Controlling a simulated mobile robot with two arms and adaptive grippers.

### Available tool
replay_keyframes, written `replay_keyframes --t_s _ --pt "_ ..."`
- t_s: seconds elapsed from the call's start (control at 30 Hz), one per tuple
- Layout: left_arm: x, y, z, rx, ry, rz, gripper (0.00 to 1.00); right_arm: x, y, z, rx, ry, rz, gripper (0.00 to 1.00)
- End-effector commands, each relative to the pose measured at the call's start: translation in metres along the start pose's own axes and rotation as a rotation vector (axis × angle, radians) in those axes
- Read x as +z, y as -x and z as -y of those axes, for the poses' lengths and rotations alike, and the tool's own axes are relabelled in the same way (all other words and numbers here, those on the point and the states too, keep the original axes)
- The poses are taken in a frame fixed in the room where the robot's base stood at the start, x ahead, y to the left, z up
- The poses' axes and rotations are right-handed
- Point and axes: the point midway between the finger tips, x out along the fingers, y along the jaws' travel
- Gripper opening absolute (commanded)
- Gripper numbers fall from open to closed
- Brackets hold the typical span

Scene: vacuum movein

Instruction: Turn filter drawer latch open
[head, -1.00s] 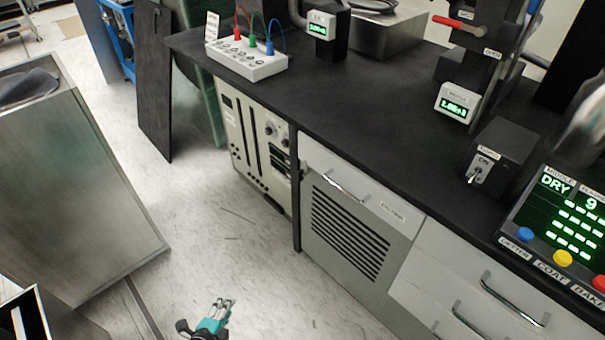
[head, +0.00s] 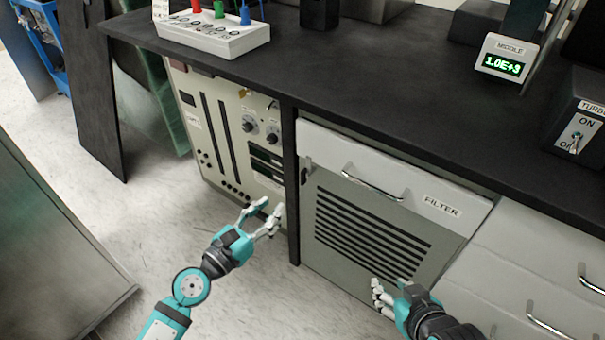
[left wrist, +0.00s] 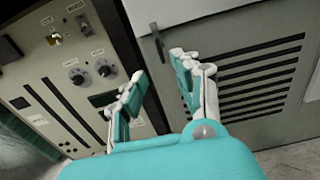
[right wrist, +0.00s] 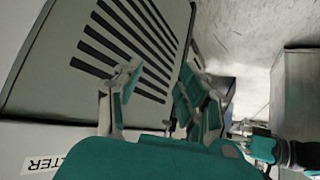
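The filter drawer (head: 335,150) is the white front under the black bench, shut, with a bar handle and a FILTER label. A small dark latch (head: 307,165) sits at its lower left corner, above the slatted grey panel. The latch also shows in the left wrist view (left wrist: 157,42), just beyond my fingers. My left gripper (head: 269,211) is open and empty, below and left of the latch, apart from it. My right gripper (head: 380,293) is open and empty in front of the lower slatted panel; its fingers also show in the right wrist view (right wrist: 155,85).
A beige rack (head: 225,125) with knobs and slots stands left of the filter cabinet, behind a black bench leg (head: 291,190). More drawers (head: 540,270) with bar handles are at the right. The floor (head: 155,215) in front is clear. A metal cabinet (head: 50,240) is at the far left.

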Motion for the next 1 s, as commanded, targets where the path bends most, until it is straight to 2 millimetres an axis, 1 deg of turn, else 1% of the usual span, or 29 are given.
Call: replay_keyframes --t_s 0.03,0.07,0.2,0.33,0.5,0.6,0.7,0.8,1.0 --pt "0.002 -0.013 0.0 0.0 0.004 0.004 0.31 0.004 0.002 -0.001 0.002 -0.001 0.026 0.4" --pt "0.003 -0.02 0.0 0.0 0.003 0.004 0.31 0.008 0.003 -0.001 0.002 -0.001 0.042 0.4" --pt "0.001 -0.051 0.001 -0.001 0.004 0.003 0.31 0.009 0.001 -0.001 0.002 -0.001 0.041 0.4" --pt "0.0 -0.079 0.001 0.0 0.005 0.003 0.31 -0.002 -0.002 0.0 -0.001 0.0 -0.015 0.4" --pt "-0.001 -0.109 0.0 -0.001 0.005 0.001 0.31 -0.026 -0.006 0.004 -0.008 0.002 -0.137 0.4" --pt "-0.002 -0.12 0.0 0.0 0.003 0.0 0.31 -0.039 -0.006 0.005 -0.012 0.002 -0.203 0.4" --pt "-0.001 -0.128 0.0 0.0 0.005 0.0 0.31 -0.047 -0.005 0.006 -0.014 0.003 -0.243 0.4" --pt "-0.001 -0.131 0.0 0.0 0.004 0.0 0.31 -0.051 -0.004 0.007 -0.015 0.003 -0.263 0.4" --pt "-0.001 -0.131 0.0 0.0 0.004 -0.001 0.31 -0.052 -0.004 0.007 -0.016 0.003 -0.267 0.4"
